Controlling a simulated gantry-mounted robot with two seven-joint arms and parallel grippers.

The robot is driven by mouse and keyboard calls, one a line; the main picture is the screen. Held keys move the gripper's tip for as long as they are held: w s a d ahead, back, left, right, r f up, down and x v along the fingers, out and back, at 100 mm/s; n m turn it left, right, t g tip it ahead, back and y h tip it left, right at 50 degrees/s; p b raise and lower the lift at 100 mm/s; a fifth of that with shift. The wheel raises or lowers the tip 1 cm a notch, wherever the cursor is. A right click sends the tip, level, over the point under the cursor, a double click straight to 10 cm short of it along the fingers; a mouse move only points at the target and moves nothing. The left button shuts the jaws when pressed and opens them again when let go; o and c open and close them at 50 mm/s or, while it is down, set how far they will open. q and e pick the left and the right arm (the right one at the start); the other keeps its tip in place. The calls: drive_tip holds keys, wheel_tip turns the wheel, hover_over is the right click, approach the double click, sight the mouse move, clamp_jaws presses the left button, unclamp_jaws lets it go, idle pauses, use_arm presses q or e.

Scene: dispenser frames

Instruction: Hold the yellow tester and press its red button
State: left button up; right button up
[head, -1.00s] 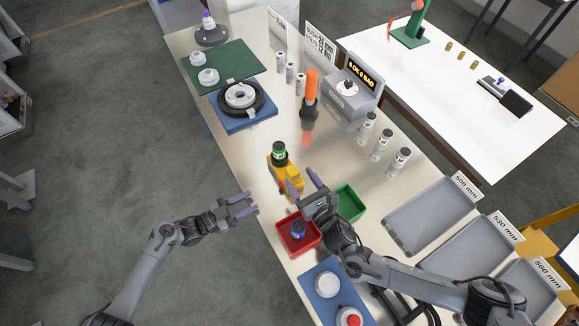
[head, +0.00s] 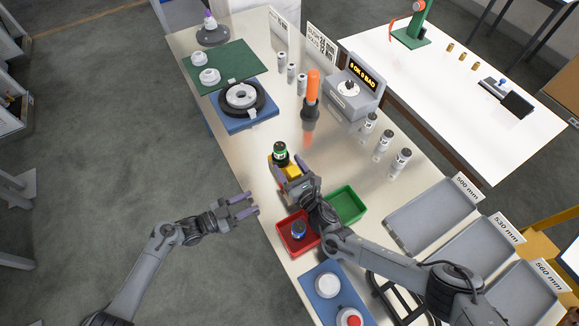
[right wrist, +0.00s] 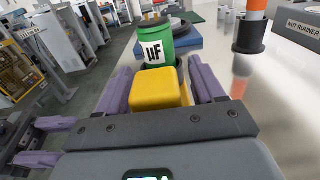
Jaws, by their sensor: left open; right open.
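The yellow tester (head: 284,166) stands on the light table, with a green-and-white can marked "uF" (head: 280,153) at its far end. In the right wrist view, the tester's yellow body (right wrist: 155,88) lies between the purple fingers of my right gripper (right wrist: 162,85), with the can (right wrist: 156,45) just beyond. My right gripper (head: 291,174) is open around the tester and covers its near part in the head view. I cannot make out the tester's red button. My left gripper (head: 248,205) is open and empty, left of the table edge and apart from the tester.
A red bin (head: 284,246) holding a dark blue part and a green bin (head: 357,203) stand nearby. An orange-topped tool (head: 312,90) stands farther back. A blue mat (head: 318,303) with white round pieces, one red-topped, lies at the front. The table centre is clear.

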clamp_jaws()
use_arm(q)
clamp_jaws()
idle(1.7)
